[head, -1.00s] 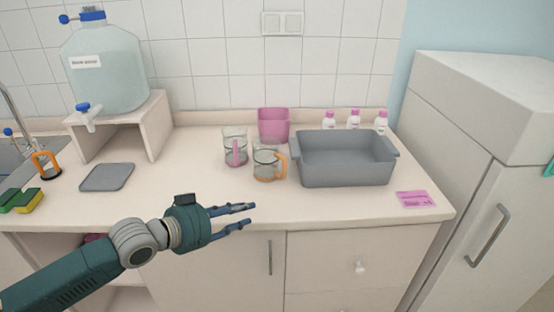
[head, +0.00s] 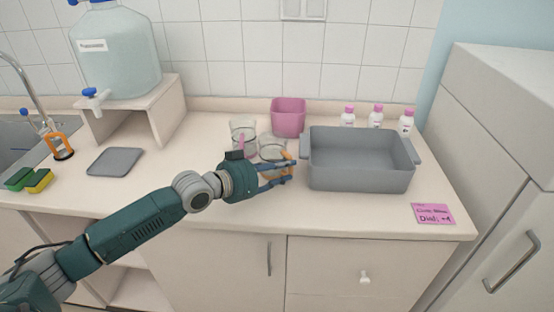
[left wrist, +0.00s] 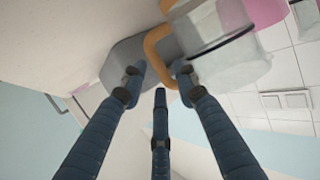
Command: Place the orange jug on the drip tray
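The orange jug (head: 272,147), a clear jug with an orange handle, stands upright on the counter left of the grey basin. My left gripper (head: 291,171) is at the front of this jug and hides its lower part. In the left wrist view, the fingers (left wrist: 159,76) are spread, with the orange handle (left wrist: 153,42) just beyond and between the tips. No firm grip on it shows. The drip tray (head: 115,162), a flat grey plate, lies empty on the counter at the left. My right gripper is not in view.
A pink-handled jug (head: 243,131) stands close behind and left of the orange jug. The grey basin (head: 360,178) is close on the right. A water container (head: 118,55) stands on a shelf (head: 160,105) behind the drip tray. The counter between the drip tray and jugs is clear.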

